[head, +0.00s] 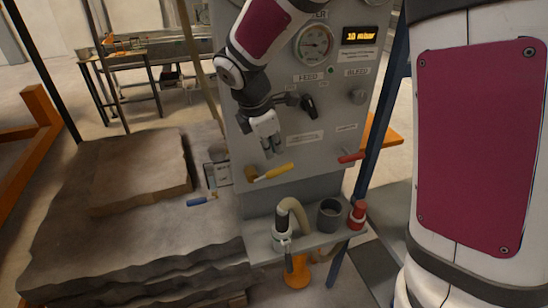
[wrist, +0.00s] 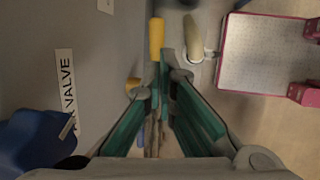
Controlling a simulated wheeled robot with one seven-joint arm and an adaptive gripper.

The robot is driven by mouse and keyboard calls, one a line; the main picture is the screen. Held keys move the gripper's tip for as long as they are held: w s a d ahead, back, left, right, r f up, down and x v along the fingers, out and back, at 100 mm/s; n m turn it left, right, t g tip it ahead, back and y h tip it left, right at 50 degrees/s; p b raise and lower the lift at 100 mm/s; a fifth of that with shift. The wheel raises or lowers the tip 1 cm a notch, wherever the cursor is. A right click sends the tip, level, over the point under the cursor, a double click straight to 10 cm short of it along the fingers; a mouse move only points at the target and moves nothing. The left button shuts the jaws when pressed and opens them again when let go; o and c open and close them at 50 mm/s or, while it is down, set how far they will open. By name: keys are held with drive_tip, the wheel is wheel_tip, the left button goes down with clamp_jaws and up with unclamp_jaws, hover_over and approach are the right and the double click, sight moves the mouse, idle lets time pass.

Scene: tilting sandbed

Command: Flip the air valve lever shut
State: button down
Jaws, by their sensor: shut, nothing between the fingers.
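A yellow-handled lever (head: 270,172) lies roughly level on the grey panel, its brass body at its left end. My gripper (head: 270,150) is shut and empty, pointing down just above this lever, close to the panel face. In the wrist view the shut fingertips (wrist: 163,62) are beside the yellow handle (wrist: 156,38); whether they touch cannot be told. A label reading "VALVE" (wrist: 66,92), partly covered, is at left in the wrist view. Lever labels are too small to read in the head view.
A red lever (head: 351,157) is to the right on the panel. A gauge (head: 314,45), a lit display (head: 359,36) and a bleed knob (head: 357,96) are above. The sandbed (head: 75,235) is left.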

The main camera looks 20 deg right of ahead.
sight(284, 169)
drive_tip(key=x, duration=0.7)
drive_tip(key=shift+p, duration=0.4)
drive_tip(key=shift+d+f, duration=0.4)
drive_tip(key=shift+f, duration=0.2)
drive_tip(key=shift+d+f, duration=0.45)
drive_tip(key=shift+f, duration=0.15)
drive_tip(key=shift+s+r, duration=0.2)
drive_tip(key=shift+r, duration=0.4)
wheel_tip(284, 169, up, 13)
drive_tip(key=s+p, duration=0.1)
drive_tip(key=s, duration=0.1)
drive_tip(key=shift+s+f, duration=0.15)
drive_tip(key=shift+s, duration=0.05)
